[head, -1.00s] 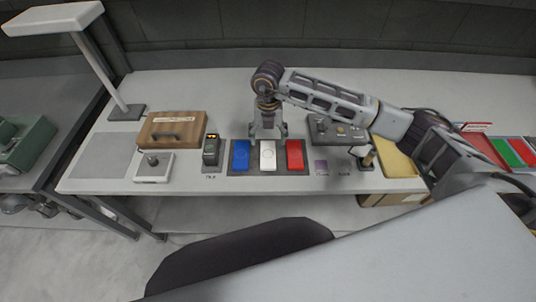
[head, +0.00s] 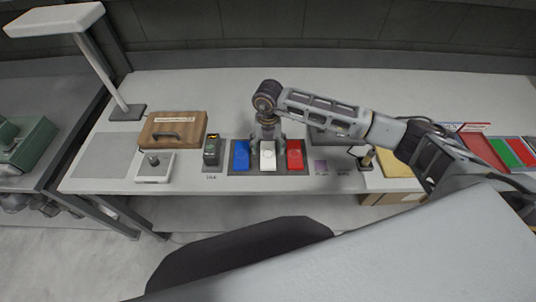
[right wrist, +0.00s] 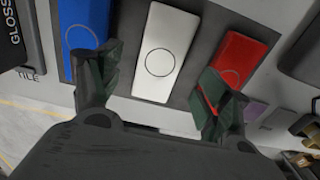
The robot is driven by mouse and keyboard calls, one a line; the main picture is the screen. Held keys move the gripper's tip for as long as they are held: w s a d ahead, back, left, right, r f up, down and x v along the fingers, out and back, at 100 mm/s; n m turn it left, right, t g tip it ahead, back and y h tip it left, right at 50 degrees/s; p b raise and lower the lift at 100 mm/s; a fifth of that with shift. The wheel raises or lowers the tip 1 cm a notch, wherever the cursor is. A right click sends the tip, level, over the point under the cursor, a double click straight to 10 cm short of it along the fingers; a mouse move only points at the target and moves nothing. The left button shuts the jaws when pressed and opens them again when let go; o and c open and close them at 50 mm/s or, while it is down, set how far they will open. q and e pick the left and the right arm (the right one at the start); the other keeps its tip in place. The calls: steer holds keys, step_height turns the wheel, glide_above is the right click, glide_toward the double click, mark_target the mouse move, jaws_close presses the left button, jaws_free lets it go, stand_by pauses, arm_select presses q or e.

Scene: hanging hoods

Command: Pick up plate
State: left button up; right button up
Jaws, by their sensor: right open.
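Three flat plates, blue (head: 241,157), white (head: 267,158) and red (head: 295,157), lie side by side on a dark mat (head: 268,173) on the bench. In the right wrist view the blue plate (right wrist: 84,30), white plate (right wrist: 160,48) and red plate (right wrist: 236,60) each show a thin circle outline. My right gripper (head: 267,139) is open and empty above the far end of the white plate. In the right wrist view its fingers (right wrist: 158,84) straddle the white plate, one near the blue plate and one over the red plate. My left gripper is not in view.
A small dark device (head: 211,151) stands left of the mat, beside a wooden box (head: 172,130) and a white block with a knob (head: 154,168). A grey box (head: 322,134), partly hidden by my arm, and a yellow tray (head: 397,165) are to the right.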

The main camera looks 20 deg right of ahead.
mark_target(268, 153)
steer(key=shift+f+p, duration=0.4)
steer(key=shift+f, duration=1.55)
steer(key=shift+w, duration=0.1)
steer(key=c, duration=1.2)
steer(key=shift+r, duration=0.1)
step_height(268, 153, up, 10)
steer(key=b, duration=0.1)
steer(key=shift+b, duration=0.35)
steer(key=shift+n, duration=0.3)
